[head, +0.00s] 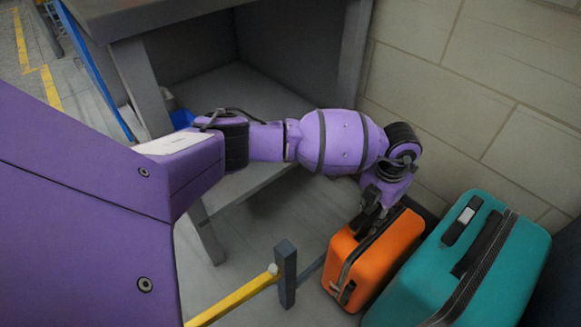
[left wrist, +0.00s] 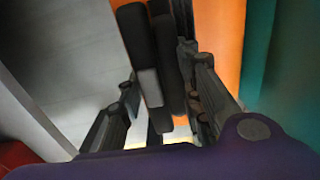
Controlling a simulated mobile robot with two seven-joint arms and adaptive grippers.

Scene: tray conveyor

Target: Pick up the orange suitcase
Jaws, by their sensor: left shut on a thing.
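The orange suitcase (head: 377,262) stands upright on the floor in the head view, against the left side of a larger teal suitcase. My left gripper (head: 368,218) reaches down to its top, where the handle is. In the left wrist view the gripper (left wrist: 160,110) has one finger on each side of the dark handle (left wrist: 140,50) and is shut on it. The orange shell (left wrist: 228,40) shows beside the handle. The fingertips' contact is partly hidden. My right gripper is in neither view.
The teal suitcase (head: 480,262) stands close on the right and also shows in the left wrist view (left wrist: 261,45). A tiled wall (head: 480,80) is behind. A grey bench (head: 250,100) stands to the left. A yellow rail with a dark post (head: 286,272) is in front.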

